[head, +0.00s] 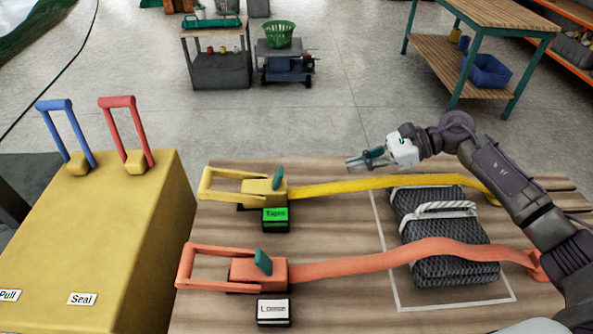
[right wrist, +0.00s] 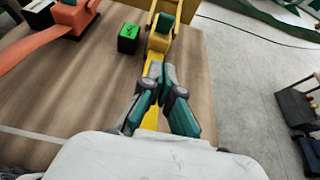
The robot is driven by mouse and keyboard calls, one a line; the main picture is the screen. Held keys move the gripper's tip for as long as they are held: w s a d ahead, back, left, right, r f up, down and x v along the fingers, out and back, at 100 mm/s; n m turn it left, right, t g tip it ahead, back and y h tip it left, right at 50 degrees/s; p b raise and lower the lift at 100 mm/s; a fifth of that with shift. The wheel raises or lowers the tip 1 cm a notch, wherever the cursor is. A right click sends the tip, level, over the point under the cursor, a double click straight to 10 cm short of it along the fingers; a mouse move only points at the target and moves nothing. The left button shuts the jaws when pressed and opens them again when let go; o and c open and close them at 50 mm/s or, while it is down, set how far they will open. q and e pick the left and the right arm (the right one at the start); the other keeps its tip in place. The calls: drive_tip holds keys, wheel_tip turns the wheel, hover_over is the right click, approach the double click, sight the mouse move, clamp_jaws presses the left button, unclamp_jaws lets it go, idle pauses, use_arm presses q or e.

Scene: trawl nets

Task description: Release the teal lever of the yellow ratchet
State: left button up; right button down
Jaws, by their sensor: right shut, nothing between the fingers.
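The yellow ratchet (head: 258,191) lies on the wooden table, with its yellow frame handle (head: 222,183) pointing left. Its teal lever (head: 278,178) stands up at the right end of the body. A yellow strap (head: 370,184) runs right from it. My right gripper (head: 366,160) is shut and empty, above the table's far edge, right of the lever and apart from it. In the right wrist view, the shut fingertips (right wrist: 159,76) point along the strap toward the yellow ratchet (right wrist: 158,45), whose teal lever (right wrist: 165,22) shows beyond. My left gripper is not in view.
An orange ratchet (head: 258,274) with its own teal lever and orange strap (head: 390,259) lies nearer. A green-topped label block (head: 275,219) and a white one (head: 273,311) stand beside the ratchets. A dark net bundle (head: 452,269) sits right. A yellow cabinet (head: 150,250) stands left.

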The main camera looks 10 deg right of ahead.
drive_tip(key=p, duration=0.3)
approach(278, 178)
drive_tip(key=f, duration=0.1)
drive_tip(key=w+f, duration=0.1)
drive_tip(key=f, duration=0.3)
drive_tip(key=shift+w+a, duration=0.3)
drive_tip(key=shift+w+a+r+p, duration=0.15)
drive_tip(key=shift+a+p, duration=0.05)
drive_tip(key=shift+a, duration=0.45)
drive_tip(key=shift+w+a+r+p, duration=0.15)
drive_tip(key=shift+a+r, duration=0.05)
drive_tip(key=shift+a, duration=0.5)
drive_tip(key=shift+w+a+r+p, duration=0.15)
drive_tip(key=shift+a+p, duration=0.05)
drive_tip(key=shift+a, duration=0.45)
drive_tip(key=shift+r, duration=0.15)
